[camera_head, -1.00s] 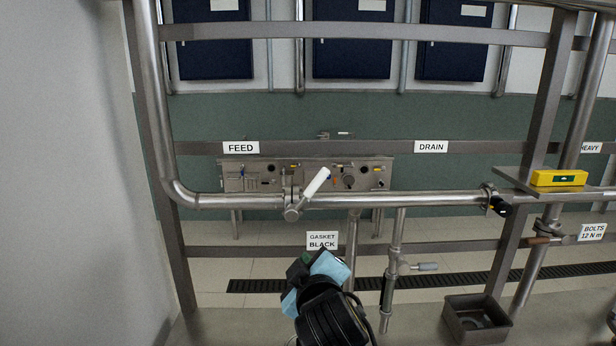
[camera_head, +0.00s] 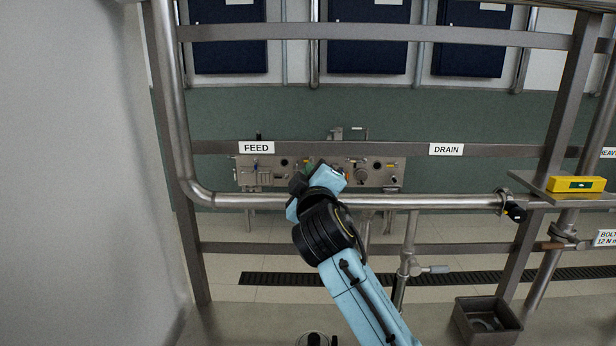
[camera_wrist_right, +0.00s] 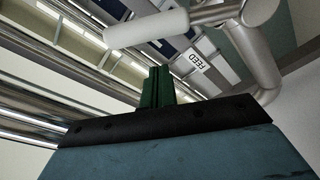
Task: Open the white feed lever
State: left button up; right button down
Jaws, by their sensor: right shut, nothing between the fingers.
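The white feed lever (camera_wrist_right: 147,27) shows in the right wrist view as a pale rounded handle on a steel fitting (camera_wrist_right: 258,12). It lies beyond the tips of my right gripper (camera_wrist_right: 158,86), with a visible gap between. The green fingers are together, with nothing between them. In the head view my right gripper (camera_head: 309,168) is raised in front of the horizontal pipe (camera_head: 420,201), below and right of the FEED label (camera_head: 256,147). My gripper and wrist hide the lever there. My left gripper is not in view.
A steel panel (camera_head: 262,178) with small fittings stands behind the pipe. The DRAIN label (camera_head: 446,149) is to the right. A yellow level (camera_head: 577,184) sits on a shelf at far right. An open metal box (camera_head: 487,322) stands below.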

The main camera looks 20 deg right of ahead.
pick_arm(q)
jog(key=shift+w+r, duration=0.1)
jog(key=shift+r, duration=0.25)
pick_arm(e)
jog(key=shift+s+d+f, duration=0.4)
jog(key=shift+d+f, duration=0.1)
jog(key=shift+d, duration=0.1)
jog(key=shift+s+d+f, duration=0.35)
jog(key=shift+d+f, duration=0.1)
jog(key=shift+d, duration=0.1)
